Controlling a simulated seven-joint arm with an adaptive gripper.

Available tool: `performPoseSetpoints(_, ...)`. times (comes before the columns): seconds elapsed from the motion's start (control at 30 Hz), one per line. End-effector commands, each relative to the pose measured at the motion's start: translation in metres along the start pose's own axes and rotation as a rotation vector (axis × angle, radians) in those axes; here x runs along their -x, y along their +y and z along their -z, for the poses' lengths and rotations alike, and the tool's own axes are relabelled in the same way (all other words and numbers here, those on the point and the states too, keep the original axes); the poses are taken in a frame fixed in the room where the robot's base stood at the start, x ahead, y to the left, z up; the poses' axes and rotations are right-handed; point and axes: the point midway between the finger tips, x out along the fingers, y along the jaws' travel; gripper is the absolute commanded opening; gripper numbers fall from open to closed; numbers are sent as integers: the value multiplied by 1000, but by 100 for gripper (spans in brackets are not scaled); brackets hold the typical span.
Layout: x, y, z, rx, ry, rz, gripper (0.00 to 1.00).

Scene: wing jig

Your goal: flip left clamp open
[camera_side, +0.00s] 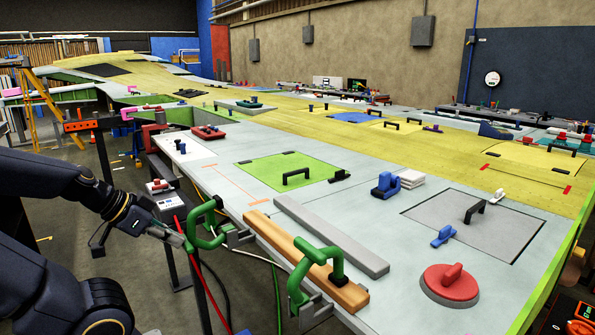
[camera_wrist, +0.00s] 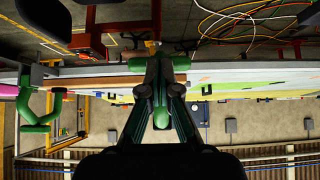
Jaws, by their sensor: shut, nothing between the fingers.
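The left clamp (camera_side: 207,240) is a green C-shaped clamp on the front edge of the wing panel, at the left end of a wooden bar (camera_side: 285,250). My gripper (camera_side: 186,242) is at the left of this clamp, very close to its green frame; I cannot tell whether they touch. In the wrist view, which is upside down, the fingertips (camera_wrist: 161,92) are in front of the green clamp body (camera_wrist: 158,68) and hide part of it. My gripper is shut with nothing held. A second green clamp (camera_side: 300,285) stands at the right end of the bar; it also shows in the wrist view (camera_wrist: 35,128).
A grey bar (camera_side: 328,235) lies behind the wooden bar. A red round tool (camera_side: 450,284) and a blue clamp (camera_side: 385,185) sit farther right on the panel. Red and green cables (camera_side: 197,285) hang below the edge. A dark stand with a white box (camera_side: 172,201) is close to my wrist.

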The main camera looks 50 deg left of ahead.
Motion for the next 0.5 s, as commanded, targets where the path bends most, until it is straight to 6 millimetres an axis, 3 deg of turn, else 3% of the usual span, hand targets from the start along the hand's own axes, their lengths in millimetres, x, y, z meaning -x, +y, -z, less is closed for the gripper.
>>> performPoseSetpoints(0.23,4,0,2,0,-1,1,0)
performPoseSetpoints(0.47,36,-1,24,0,2,5,0)
performPoseSetpoints(0.5,38,0,10,6,3,3,0)
